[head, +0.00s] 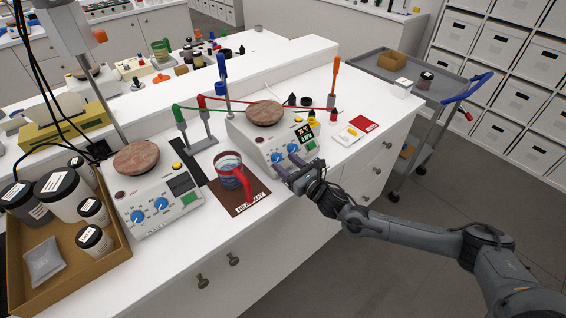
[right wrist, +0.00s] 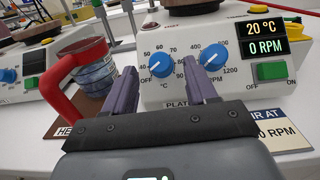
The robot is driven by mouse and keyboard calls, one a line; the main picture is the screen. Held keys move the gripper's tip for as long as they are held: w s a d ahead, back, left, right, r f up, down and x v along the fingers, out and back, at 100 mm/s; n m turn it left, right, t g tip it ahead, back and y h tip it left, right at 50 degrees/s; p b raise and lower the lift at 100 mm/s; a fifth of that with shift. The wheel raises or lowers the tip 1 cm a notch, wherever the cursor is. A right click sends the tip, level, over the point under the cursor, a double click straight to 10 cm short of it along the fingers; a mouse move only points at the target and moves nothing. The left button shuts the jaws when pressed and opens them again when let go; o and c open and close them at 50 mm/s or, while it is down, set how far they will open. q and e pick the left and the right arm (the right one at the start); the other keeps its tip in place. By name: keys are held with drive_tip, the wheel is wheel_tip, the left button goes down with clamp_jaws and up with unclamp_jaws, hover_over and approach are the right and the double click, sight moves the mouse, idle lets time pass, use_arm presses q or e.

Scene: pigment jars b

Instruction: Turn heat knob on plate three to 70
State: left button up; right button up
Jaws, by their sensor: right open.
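A white hot plate (head: 262,140) with a round brown top stands right of centre in the head view. In the right wrist view its front panel (right wrist: 180,92) carries a blue heat knob (right wrist: 162,63) with a °C scale and a blue stirring knob (right wrist: 213,57). The display (right wrist: 264,36) reads 20 °C and 0 RPM. The plate's label is partly hidden behind a finger, so its number cannot be read. Contact cannot be judged. My left gripper is not in view.
A red-handled jug (head: 229,172) stands on a brown mat (head: 252,197) left of my right gripper. A second hot plate (head: 155,205) and a tray of jars (head: 119,262) are farther left. A green switch (right wrist: 271,71) sits right of the knobs.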

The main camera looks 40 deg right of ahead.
drive_tip(key=shift+w, duration=1.05)
